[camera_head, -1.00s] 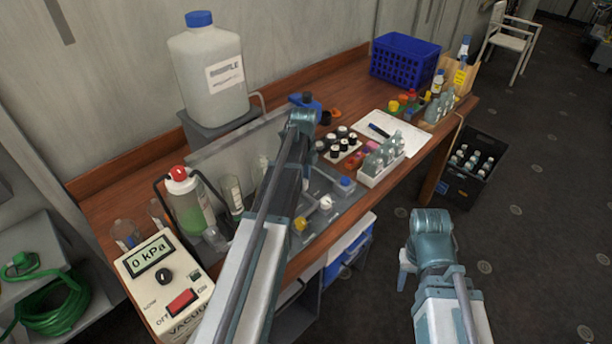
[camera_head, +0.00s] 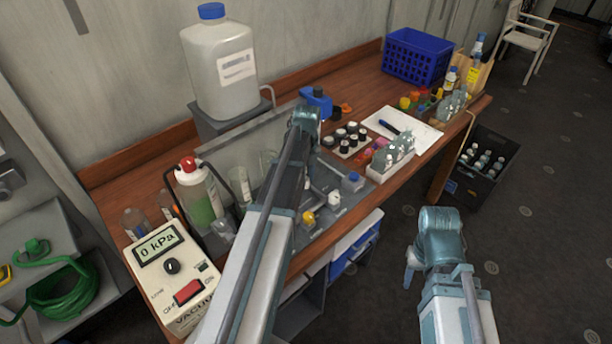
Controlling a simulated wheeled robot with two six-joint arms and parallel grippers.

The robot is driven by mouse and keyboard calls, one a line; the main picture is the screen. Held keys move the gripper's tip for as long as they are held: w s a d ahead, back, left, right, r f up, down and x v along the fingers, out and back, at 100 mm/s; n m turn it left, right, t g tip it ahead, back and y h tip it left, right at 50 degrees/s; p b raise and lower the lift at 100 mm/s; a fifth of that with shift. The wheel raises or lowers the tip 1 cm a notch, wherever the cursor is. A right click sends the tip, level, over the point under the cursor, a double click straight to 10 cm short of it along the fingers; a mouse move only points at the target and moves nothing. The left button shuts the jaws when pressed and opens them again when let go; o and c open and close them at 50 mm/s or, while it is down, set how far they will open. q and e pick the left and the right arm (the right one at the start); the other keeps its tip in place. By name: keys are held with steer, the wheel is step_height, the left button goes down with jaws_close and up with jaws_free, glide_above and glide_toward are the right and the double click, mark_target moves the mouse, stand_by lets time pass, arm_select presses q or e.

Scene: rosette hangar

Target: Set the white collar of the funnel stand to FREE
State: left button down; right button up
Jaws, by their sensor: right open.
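A grey funnel stand (camera_head: 318,238) lies along the front of the wooden bench. On it are a white collar (camera_head: 333,199), a yellow one (camera_head: 308,217) to its left and a blue one (camera_head: 353,177) to its right. The white collar's setting is too small to read. My left arm rises across the stand's left part; its gripper is not visible. My right gripper (camera_head: 411,266) is only partly visible at the end of the right arm. It is open and empty, over the floor in front of the bench, apart from the stand.
A vacuum box (camera_head: 171,268) reads 0 kPa at the bench's left end. A black crate (camera_head: 481,163) is on the floor.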

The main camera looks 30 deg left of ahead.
arm_select(q)
steer(key=shift+s, duration=0.1)
steer(key=c, duration=0.5)
jaws_free()
steer(key=shift+c, duration=0.2)
steer(key=shift+r, duration=0.15)
step_height(320, 180, up, 14)
steer(key=p, duration=1.4)
steer(key=shift+w+f, duration=0.2)
steer(key=shift+f, duration=0.05)
steer(key=shift+d, duration=0.15)
steer(key=s+d+f+n+b, duration=0.2)
steer(key=s+d+n, duration=0.4)
steer(key=d, duration=0.3)
steer(key=s+d+f+n+b, duration=0.2)
steer(key=s+d+n, duration=0.4)
steer(key=d+n, duration=0.2)
steer(key=s+d+f+n+y+b, duration=0.1)
steer(key=s+d+f+n+b, duration=0.2)
steer(key=s+d+n, duration=0.3)
steer(key=s+d, duration=0.1)
steer(key=d, duration=0.4)
steer(key=shift+n, duration=0.4)
